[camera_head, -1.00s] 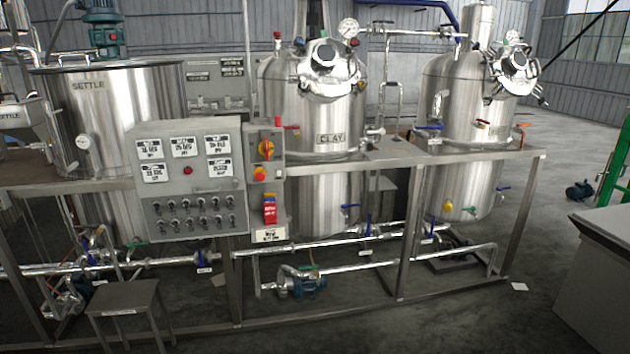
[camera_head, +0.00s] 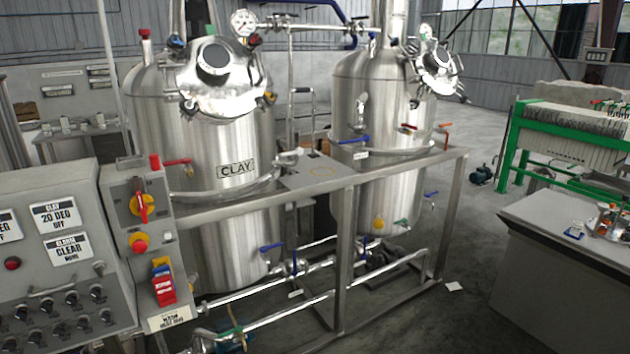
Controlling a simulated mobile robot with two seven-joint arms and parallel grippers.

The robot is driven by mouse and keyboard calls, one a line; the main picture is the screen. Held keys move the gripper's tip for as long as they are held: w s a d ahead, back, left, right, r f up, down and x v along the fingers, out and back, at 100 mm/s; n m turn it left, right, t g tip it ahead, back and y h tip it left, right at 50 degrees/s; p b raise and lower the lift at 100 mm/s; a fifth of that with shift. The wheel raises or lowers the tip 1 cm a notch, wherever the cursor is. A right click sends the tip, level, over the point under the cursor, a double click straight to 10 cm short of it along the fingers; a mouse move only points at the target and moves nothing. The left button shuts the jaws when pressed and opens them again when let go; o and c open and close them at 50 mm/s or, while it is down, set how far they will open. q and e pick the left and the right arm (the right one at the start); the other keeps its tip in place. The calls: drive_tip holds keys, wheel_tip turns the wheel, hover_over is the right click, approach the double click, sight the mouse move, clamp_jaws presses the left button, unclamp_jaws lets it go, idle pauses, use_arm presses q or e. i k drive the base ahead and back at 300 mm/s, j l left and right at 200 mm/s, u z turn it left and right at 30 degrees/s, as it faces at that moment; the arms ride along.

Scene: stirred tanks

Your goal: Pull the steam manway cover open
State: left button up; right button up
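Two steel tanks stand behind a metal frame. The nearer tank (camera_head: 232,140) has a plate reading CLAY and a round manway cover (camera_head: 222,78) on its upper front, which looks shut. The farther tank (camera_head: 375,120) is to its right, with a similar manway cover (camera_head: 437,66) on its upper right side, ringed by clamp knobs; it also looks shut. I cannot read a name on the farther tank, and no steam label shows on either cover. Neither of my grippers is in view.
A grey control panel (camera_head: 60,250) with knobs and a red rotary switch fills the lower left. The metal frame rail (camera_head: 400,178) runs before the tanks. A grey bench (camera_head: 560,250) and green filter press (camera_head: 570,130) stand right. Open floor lies between frame and bench.

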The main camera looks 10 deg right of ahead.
sight(434, 64)
drive_tip(key=i+l+z, duration=0.1)
drive_tip(key=i+z, duration=0.5)
drive_tip(key=z, duration=0.15)
drive_tip(key=i+z, duration=0.35)
drive_tip(key=i+l+u, duration=0.1)
drive_tip(key=i, duration=0.25)
drive_tip(key=i+l, duration=0.2)
drive_tip(key=i, duration=0.2)
drive_tip(key=i+l+u, duration=0.15)
drive_tip(key=i, duration=0.2)
